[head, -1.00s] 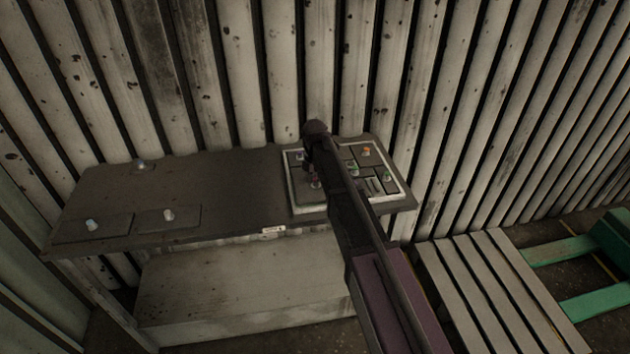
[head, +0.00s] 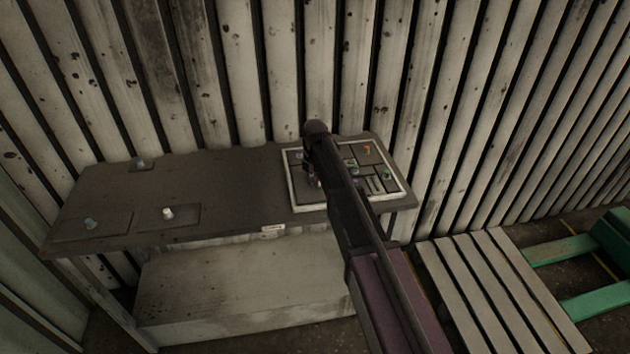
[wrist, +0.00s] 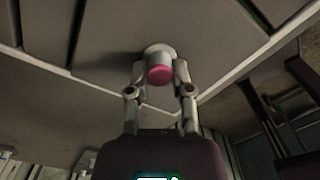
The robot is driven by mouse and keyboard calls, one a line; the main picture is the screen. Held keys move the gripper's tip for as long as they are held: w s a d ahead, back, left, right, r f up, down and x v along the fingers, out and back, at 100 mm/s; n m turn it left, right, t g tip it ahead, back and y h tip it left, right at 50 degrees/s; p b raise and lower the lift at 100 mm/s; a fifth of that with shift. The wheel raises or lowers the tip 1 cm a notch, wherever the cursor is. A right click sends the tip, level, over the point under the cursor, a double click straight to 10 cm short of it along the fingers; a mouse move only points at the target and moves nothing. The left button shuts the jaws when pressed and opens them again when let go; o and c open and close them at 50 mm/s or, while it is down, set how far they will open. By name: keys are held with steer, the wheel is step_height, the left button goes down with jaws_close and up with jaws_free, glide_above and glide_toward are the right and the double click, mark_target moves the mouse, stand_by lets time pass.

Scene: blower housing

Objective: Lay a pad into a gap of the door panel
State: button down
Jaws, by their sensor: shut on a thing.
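The door panel is a pale-rimmed tray (head: 304,207) at the right end of the bench, holding several dark pads with coloured knobs. In the wrist view my gripper (wrist: 160,74) is shut on a pale knob with a pink-red end. The grey pad (wrist: 108,75) behind that knob appears close to or within the panel, beside dark seams and the pale rim (wrist: 225,85). Whether it lies fully flat I cannot tell. In the head view my arm covers the middle of the panel and most of the gripper.
Loose pads with knobs lie on the bench top: a front-left one (head: 75,231), one beside it (head: 187,214) and a small one at the back (head: 140,166). The bench middle (head: 235,185) is clear. A ribbed wall stands behind. A slatted pallet (head: 480,285) is at right.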

steer(key=shift+f, duration=0.2)
stand_by(0.4)
steer(key=shift+c, duration=2.2)
jaws_free()
steer(key=o, duration=0.4)
steer(key=shift+o, duration=0.2)
steer(key=shift+r, duration=0.15)
step_height(320, 180, up, 7)
steer(key=p, duration=0.7)
